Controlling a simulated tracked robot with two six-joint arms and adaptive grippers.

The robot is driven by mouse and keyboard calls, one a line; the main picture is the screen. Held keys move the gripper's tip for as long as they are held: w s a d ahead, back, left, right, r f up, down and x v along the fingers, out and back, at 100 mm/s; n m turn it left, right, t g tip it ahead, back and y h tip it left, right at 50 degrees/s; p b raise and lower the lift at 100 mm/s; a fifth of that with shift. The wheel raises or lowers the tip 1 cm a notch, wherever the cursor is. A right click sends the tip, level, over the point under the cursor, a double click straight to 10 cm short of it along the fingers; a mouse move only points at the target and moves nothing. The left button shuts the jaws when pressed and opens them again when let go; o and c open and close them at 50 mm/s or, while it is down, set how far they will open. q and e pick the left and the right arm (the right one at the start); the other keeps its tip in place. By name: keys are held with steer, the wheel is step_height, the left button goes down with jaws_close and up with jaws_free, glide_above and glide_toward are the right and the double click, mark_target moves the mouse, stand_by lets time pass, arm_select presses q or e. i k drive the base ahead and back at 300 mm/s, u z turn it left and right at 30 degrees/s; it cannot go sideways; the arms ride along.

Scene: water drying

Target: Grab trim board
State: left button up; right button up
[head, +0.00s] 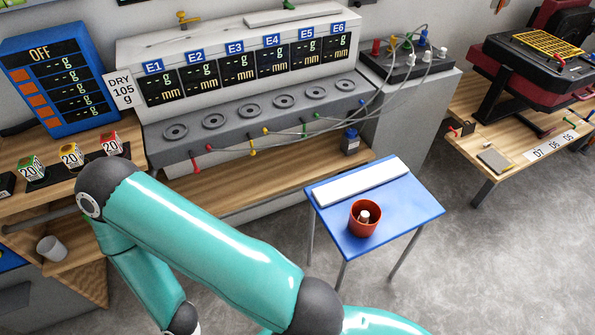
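A long white board (360,180), which looks like the trim board, lies flat along the back of the small blue table (420,206). An orange-red pot (354,222) with a small white piece inside stands just in front of it. Another long pale strip (295,14) lies on top of the instrument panel at the back; I cannot tell whether it is the same kind of board. One of my teal arms crosses the lower left, its far end running out of the bottom edge. Neither gripper shows.
The panel labelled E1 to E6 (128,62) stands behind on a wooden bench. A blue "OFF" display (68,92) stands at the left. Grey floor (480,270) is open right of the blue table.

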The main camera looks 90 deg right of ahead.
mark_target(326, 195)
steer(key=k, duration=2.25)
steer(key=z, duration=1)
steer(key=i, duration=1)
steer(key=z, duration=0.15)
